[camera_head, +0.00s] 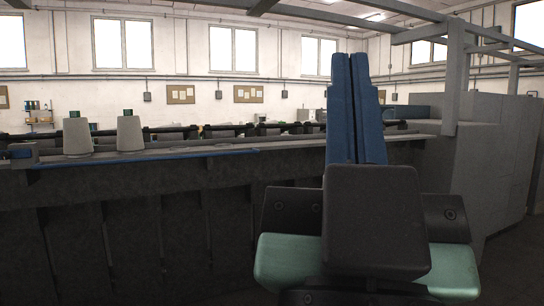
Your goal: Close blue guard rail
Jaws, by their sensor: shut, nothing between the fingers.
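A thin blue rail (150,159) runs along the front edge of the long dark machine on the left; it looks like the guard rail. It lies nearly level, and I cannot tell whether it is open or closed. My gripper (350,62) is at centre right, its two long blue fingers pointing up and together with nothing between them. It is apart from the blue rail in the picture, to its right. The gripper's dark housing hides part of the machine front behind it.
Two grey cones (130,133) stand on the machine top at the left, near a small blue box (23,152). A grey cabinet and post (452,80) stand at the right. Dark panels (130,225) form the machine front.

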